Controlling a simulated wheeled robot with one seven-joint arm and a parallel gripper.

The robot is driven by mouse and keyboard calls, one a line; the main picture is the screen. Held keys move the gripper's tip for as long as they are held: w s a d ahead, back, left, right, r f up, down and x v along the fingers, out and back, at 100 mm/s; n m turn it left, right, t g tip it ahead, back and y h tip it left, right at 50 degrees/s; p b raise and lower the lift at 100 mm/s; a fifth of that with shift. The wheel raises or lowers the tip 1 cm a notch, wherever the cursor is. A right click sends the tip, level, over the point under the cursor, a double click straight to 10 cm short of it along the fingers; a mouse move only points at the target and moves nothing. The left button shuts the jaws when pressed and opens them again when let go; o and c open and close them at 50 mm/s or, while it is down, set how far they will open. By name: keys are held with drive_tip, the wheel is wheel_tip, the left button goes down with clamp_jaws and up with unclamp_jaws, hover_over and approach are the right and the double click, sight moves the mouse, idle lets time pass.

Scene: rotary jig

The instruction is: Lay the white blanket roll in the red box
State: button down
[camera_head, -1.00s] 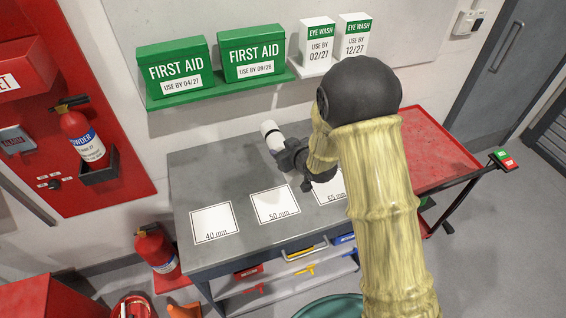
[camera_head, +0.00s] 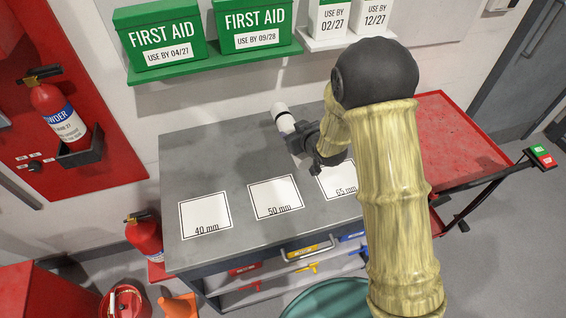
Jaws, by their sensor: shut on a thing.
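My gripper (camera_head: 296,132) is shut on the white blanket roll (camera_head: 283,115), a short white cylinder, above the back of the grey bench. The roll points up and left, away from my arm. My gripper hides its near end. I cannot tell its exact height over the bench. A red box (camera_head: 25,292) stands at the lower left, cut off by the picture's edge. Another red box-like shape (camera_head: 18,25) is on the wall panel at the upper left, mostly out of view. I cannot tell which is the task's red box, and neither inside shows.
The grey bench top (camera_head: 225,150) carries cards marked 40, 50 and 65 mm. A green shelf (camera_head: 215,62) with first aid boxes hangs above. Extinguishers (camera_head: 60,115) stand at the left, an orange cone (camera_head: 180,306) on the floor, and a red trolley (camera_head: 450,140) at the right.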

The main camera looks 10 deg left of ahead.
sight(310, 165)
drive_tip(key=shift+r, duration=0.1)
drive_tip(key=shift+f+p, duration=0.45)
drive_tip(key=shift+f, duration=2.5)
drive_tip(key=shift+f, duration=0.1)
drive_tip(key=shift+w+f+p, duration=0.1)
drive_tip(key=shift+f+p, duration=0.3)
drive_tip(key=shift+f, duration=1.6)
drive_tip(key=c, duration=0.6)
unclamp_jaws()
drive_tip(key=b+v, duration=0.3)
drive_tip(key=v, duration=0.9)
